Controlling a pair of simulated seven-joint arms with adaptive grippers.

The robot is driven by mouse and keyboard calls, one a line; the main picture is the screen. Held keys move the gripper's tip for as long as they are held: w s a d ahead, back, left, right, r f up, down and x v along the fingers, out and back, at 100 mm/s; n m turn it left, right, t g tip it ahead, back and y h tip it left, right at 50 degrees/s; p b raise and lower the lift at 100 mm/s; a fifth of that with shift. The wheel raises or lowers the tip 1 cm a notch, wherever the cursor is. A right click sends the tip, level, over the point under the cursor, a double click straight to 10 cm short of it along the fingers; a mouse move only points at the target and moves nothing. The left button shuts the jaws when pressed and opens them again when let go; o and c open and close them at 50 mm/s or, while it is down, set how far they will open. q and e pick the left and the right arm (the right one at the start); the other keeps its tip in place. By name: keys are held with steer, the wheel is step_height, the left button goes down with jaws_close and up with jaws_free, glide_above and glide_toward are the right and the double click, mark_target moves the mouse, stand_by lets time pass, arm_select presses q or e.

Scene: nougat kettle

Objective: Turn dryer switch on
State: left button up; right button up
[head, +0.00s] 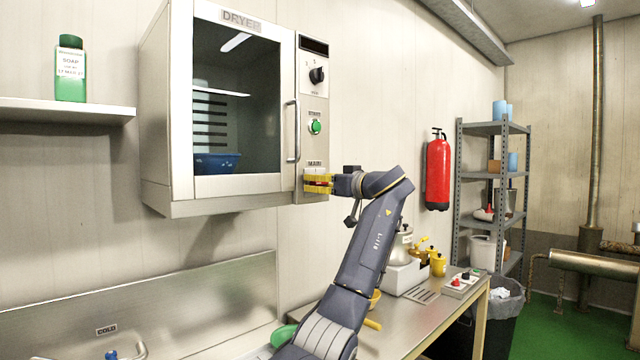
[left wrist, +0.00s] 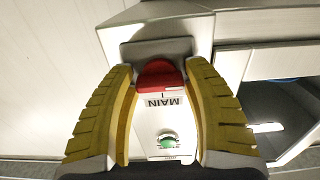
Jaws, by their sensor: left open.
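The dryer (head: 165,100) hangs on the wall, with a glass door and a control strip at its right edge. Its red main switch (left wrist: 158,76) shows in the left wrist view above the MAIN label, between the yellow fingers of my left gripper (left wrist: 160,95). In the head view my left gripper (head: 318,182) is at the bottom of the control strip and mostly covers the switch. The gripper is open, with a finger on each side of the switch; I cannot tell if they touch it. My right gripper is in neither view.
The green start button (head: 315,126) and a black knob (head: 317,75) sit higher on the strip. The door handle (head: 293,131) is just left of it. A blue bowl (head: 217,162) is inside the dryer. A steel worktable (head: 400,325) stands below.

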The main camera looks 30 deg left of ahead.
arm_select(q)
jaws_close()
stand_by(0.5)
steer(key=m, duration=0.7)
steer(key=shift+r, duration=0.15)
steer(key=m, duration=0.8)
steer(key=shift+o, duration=0.7)
jaws_free()
steer(key=shift+w+d+f, duration=0.15)
steer(key=shift+w+f, duration=0.05)
steer(key=o, duration=0.4)
steer(key=shift+c, duration=0.2)
steer(key=shift+s, duration=0.1)
